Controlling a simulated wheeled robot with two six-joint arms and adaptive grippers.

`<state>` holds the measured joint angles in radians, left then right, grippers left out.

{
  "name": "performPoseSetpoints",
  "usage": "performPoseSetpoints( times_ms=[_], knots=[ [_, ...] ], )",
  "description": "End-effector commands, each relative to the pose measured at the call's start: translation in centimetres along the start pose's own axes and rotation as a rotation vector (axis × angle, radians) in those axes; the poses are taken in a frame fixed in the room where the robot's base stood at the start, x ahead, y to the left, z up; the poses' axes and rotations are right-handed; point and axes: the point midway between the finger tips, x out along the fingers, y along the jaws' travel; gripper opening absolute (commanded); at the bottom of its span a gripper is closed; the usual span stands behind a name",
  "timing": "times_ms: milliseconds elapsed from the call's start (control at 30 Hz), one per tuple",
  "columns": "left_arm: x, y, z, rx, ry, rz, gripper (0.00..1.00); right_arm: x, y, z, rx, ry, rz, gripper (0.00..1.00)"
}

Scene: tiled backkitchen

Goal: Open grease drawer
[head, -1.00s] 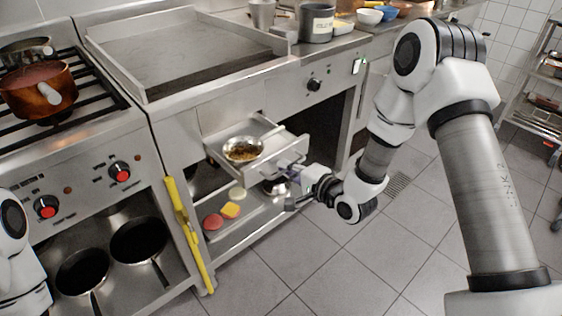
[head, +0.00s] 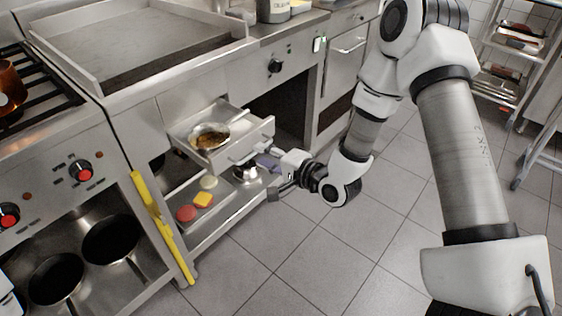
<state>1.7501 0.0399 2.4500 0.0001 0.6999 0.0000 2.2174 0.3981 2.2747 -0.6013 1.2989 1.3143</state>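The grease drawer (head: 236,152) is a shallow metal drawer under the flat griddle. It stands pulled out from the counter front, and a small round pan (head: 210,136) with brown contents lies in it. My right gripper (head: 269,178) is in front of and slightly below the drawer front, near its handle. Its fingers look spread, with a dark fingertip toward the floor and nothing seen between them. Whether it touches the handle is hard to tell. My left gripper is out of view.
Below the drawer, a low shelf (head: 226,207) holds red, yellow and pale food pieces and a small metal pot (head: 246,170). A yellow upright strip (head: 160,225) stands left of it. The tiled floor (head: 330,262) in front is clear. A rack (head: 512,58) stands far right.

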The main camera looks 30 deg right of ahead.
Motion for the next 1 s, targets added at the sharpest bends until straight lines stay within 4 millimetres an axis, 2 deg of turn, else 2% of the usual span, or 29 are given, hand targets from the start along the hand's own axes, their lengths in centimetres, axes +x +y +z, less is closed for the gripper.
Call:
performPoseSetpoints(
  times_ms=[100,200,400,1000],
  knots=[
    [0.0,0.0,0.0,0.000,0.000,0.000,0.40,-3.4,0.0,-0.2,0.012,0.007,-0.001,0.34],
    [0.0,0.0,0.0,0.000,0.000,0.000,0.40,-5.6,0.0,0.0,0.011,0.004,-0.003,0.34],
    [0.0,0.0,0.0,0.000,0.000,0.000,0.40,-7.8,0.0,-0.1,0.005,0.003,0.000,0.34],
    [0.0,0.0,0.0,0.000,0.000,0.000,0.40,-8.2,0.2,0.1,0.002,-0.001,0.004,0.34]
  ],
)
